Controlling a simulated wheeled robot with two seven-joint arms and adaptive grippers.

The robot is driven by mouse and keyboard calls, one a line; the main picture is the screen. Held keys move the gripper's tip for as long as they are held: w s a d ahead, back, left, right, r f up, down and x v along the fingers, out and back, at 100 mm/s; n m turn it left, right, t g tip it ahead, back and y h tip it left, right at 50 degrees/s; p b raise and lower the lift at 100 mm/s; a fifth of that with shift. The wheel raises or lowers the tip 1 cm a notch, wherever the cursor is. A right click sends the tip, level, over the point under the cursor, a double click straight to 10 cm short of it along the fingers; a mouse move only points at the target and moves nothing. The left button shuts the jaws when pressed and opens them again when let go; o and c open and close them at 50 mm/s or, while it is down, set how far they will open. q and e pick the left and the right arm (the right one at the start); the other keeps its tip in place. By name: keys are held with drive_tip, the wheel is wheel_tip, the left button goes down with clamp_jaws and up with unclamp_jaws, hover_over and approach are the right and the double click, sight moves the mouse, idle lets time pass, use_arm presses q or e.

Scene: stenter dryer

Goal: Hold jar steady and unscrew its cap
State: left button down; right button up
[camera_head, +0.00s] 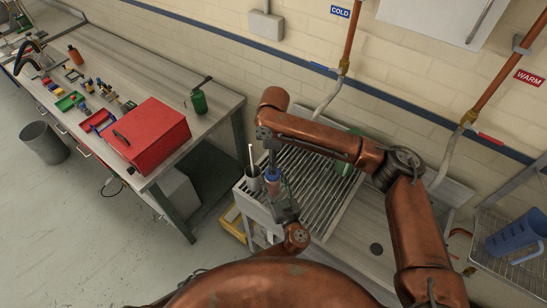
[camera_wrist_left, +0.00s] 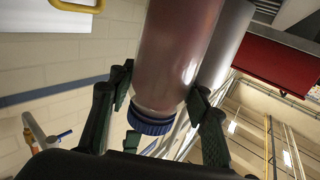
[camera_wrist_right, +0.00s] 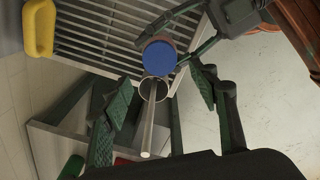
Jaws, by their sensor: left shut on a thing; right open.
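A reddish jar (camera_wrist_left: 182,40) with a blue cap (camera_wrist_right: 160,55) stands upright at the left end of the metal drainer. It also shows small in the head view (camera_head: 272,187). My left gripper (camera_head: 282,200) is shut on the jar; its dark green fingers lie on both sides of it in the left wrist view. My right gripper (camera_head: 271,156) points down above the cap. Its fingers are open and empty in the right wrist view, with the cap beyond the gap between them. I cannot tell whether either finger touches the cap.
A grey cup (camera_head: 254,183) with a pale rod stands close beside the jar. The slatted drainer (camera_head: 318,190) extends right, with a green bottle (camera_head: 347,163) near the wall. A workbench with a red toolbox (camera_head: 152,132) stands left. A blue jug (camera_head: 513,237) is far right.

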sight(272, 182)
drive_tip(key=m, duration=0.6)
drive_tip(key=shift+d+r+m, duration=0.1)
drive_tip(key=shift+r+m, duration=0.2)
drive_tip(key=shift+r, duration=0.05)
drive_tip(key=shift+f, duration=0.1)
drive_tip(key=shift+w+f, duration=0.1)
drive_tip(key=shift+f, duration=3.8)
drive_tip(key=shift+c, duration=0.3)
drive_tip(key=c, duration=1.1)
drive_tip(key=shift+c, duration=0.3)
drive_tip(key=shift+a, duration=0.25)
